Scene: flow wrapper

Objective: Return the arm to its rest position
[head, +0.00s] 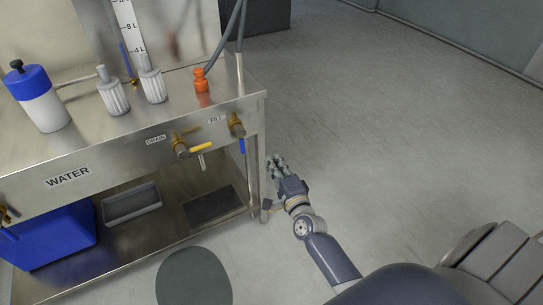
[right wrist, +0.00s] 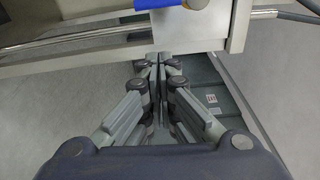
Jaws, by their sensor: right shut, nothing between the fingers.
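My right arm reaches up from the bottom of the head view, and its gripper (head: 277,162) is near the right front leg of the steel bench (head: 258,150). In the right wrist view, the right gripper (right wrist: 159,58) is shut with its fingertips together and nothing between them. The bench's edge lies just beyond the fingertips in that view; I cannot tell whether they touch it. My left gripper does not show in either view.
The bench carries a blue-and-white bottle (head: 42,100), ribbed white filters (head: 113,92) and an orange fitting (head: 201,80). A yellow-handled drain valve (head: 201,147) and a blue-handled fill valve (head: 241,143) stick out in front. A blue bin (head: 50,245) sits below. Open floor (head: 400,130) lies to the right.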

